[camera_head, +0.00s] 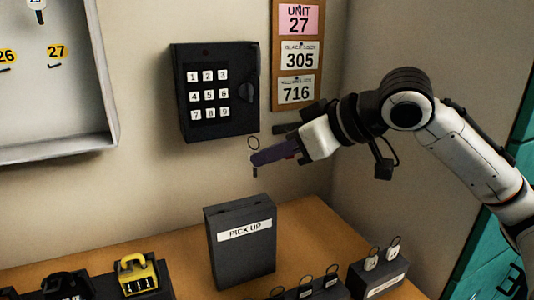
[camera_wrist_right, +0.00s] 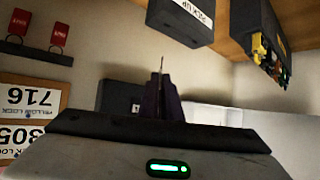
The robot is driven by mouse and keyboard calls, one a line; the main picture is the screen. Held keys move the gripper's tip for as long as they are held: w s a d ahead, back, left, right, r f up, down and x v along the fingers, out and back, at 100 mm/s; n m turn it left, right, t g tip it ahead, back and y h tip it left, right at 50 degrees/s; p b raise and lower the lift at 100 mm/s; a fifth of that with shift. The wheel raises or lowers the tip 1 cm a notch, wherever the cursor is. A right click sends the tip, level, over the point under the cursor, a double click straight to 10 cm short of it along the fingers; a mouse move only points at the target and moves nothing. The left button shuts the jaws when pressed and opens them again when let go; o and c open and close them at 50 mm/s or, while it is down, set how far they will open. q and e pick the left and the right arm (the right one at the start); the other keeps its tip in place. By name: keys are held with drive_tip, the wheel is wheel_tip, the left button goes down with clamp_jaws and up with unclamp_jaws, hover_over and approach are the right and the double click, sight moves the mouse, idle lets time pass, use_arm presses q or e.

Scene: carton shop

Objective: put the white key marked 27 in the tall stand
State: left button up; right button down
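The tall stand (camera_head: 226,262) is a dark upright block with a white PICK UP label and openings in its top. It stands on the wooden table, and its label side also shows at the top of the wrist view (camera_wrist_right: 172,22). My right gripper (camera_head: 258,158) is above and slightly right of the stand, apart from it. Its fingers are closed together on a small key (camera_head: 255,172) with a ring above and a dark shaft hanging below. The key shows edge-on as a thin sliver in the wrist view (camera_wrist_right: 161,66). Its colour and number are mostly hidden by the fingers. My left gripper is not in view.
A keypad box (camera_head: 220,130) hangs on the wall behind the gripper, beside a notice board (camera_head: 278,65). A low block (camera_head: 378,284) with white keys, ringed keys (camera_head: 307,284) and a yellow padlock (camera_head: 137,277) are near the stand. An open cabinet (camera_head: 108,90) is upper left.

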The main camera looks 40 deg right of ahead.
drive_tip(key=shift+f+b, duration=1.9)
drive_tip(key=shift+f, duration=0.3)
drive_tip(key=shift+w+f, duration=0.1)
drive_tip(key=shift+d+n+y+b, duration=0.15)
drive_tip(key=shift+n+y+b, duration=0.3)
drive_tip(key=shift+n+y, duration=0.05)
drive_tip(key=shift+w+d+n+g+y, duration=0.2)
drive_tip(key=shift+n+g+y, duration=0.3)
drive_tip(key=shift+n+y, duration=0.3)
drive_tip(key=shift+n+g+y+p, duration=0.3)
drive_tip(key=shift+n+y+p, duration=0.25)
drive_tip(key=shift+n, duration=0.15)
drive_tip(key=shift+w+d+n+g+y+p, duration=0.2)
drive_tip(key=shift+n+g+y+p, duration=0.3)
drive_tip(key=shift+n+p, duration=0.25)
drive_tip(key=shift+w+d+n+g+y+p, duration=0.1)
drive_tip(key=shift+d+n+g+y+p, duration=0.15)
drive_tip(key=shift+n+g+y+p, duration=1.2)
